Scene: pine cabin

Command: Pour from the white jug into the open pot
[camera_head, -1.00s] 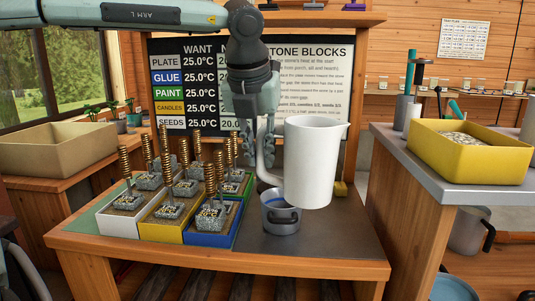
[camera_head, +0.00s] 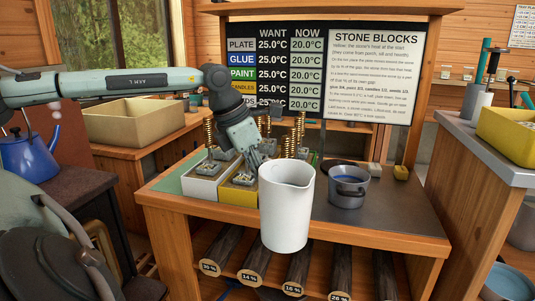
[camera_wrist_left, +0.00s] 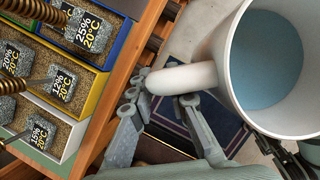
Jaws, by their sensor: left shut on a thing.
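My left gripper (camera_head: 262,152) is shut on the handle of the white jug (camera_head: 287,208). The jug is roughly upright, in front of the table's front edge. In the left wrist view the fingers (camera_wrist_left: 160,103) close around the jug's handle (camera_wrist_left: 182,78). The jug's wide mouth is open, with a flat blue-grey surface inside. The open pot (camera_head: 348,190), a small grey one with a dark handle, stands on the dark tabletop, right of and behind the jug. Its inside looks blue.
Coloured trays (camera_head: 203,185) with stone blocks and coiled copper handles stand left of the pot, partly hidden by my gripper. A sign board (camera_head: 345,75) stands behind. A yellow bin (camera_head: 510,135) is on the right counter. A blue kettle (camera_head: 27,157) is at left.

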